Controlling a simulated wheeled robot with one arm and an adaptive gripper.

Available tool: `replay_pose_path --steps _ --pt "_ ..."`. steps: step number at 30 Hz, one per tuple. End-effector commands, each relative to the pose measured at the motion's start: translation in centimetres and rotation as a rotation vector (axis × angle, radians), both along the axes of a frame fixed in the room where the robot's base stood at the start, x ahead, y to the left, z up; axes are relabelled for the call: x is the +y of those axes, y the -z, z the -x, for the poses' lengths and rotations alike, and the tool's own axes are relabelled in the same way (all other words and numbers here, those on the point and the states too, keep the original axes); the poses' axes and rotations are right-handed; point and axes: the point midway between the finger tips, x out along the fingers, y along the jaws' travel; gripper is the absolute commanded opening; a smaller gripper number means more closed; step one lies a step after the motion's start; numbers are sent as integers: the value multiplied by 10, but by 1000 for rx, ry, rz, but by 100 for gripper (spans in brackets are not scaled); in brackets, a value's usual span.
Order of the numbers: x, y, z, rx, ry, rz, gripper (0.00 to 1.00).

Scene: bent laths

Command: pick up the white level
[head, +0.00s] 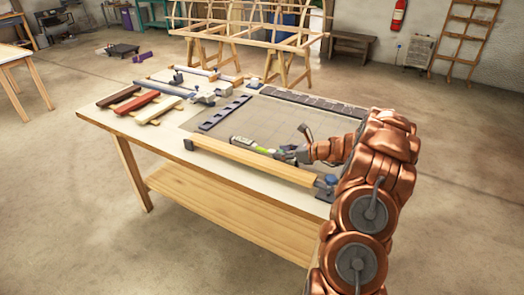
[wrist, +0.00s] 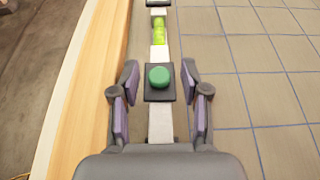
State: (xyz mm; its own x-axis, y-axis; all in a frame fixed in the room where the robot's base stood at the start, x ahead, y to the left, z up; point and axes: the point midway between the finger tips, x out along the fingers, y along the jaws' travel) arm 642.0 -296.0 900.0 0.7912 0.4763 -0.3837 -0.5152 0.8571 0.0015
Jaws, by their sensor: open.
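The white level (wrist: 159,52) is a narrow white bar with a bright green vial and dark blocks, one topped by a green knob. In the wrist view it runs lengthwise from the top edge down to my gripper. In the head view the level (head: 241,141) lies on the gridded board, partly hidden by my gripper (head: 290,153). My gripper (wrist: 160,82) is open, with one finger on each side of the dark block and green knob. I see gaps between the fingers and the block. The near end of the level is hidden under my gripper's body.
A long wooden bar (head: 250,160) runs along the table's front edge, close beside the level. A dark slatted strip (head: 225,113) lies farther back on the board. Red and pale laths (head: 140,103) and bar clamps (head: 190,88) lie at the left. The board's middle (head: 275,118) is clear.

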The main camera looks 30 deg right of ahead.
Motion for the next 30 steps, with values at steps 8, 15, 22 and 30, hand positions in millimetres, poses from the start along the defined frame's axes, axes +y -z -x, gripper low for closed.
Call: replay_pose_path --steps 8,15,22,30 --pt "5 4 -8 -1 -1 2 46" --pt "5 4 -8 -2 -1 1 31" --pt "5 4 -8 -2 -1 1 7" --pt "5 3 -8 -3 -1 1 0"
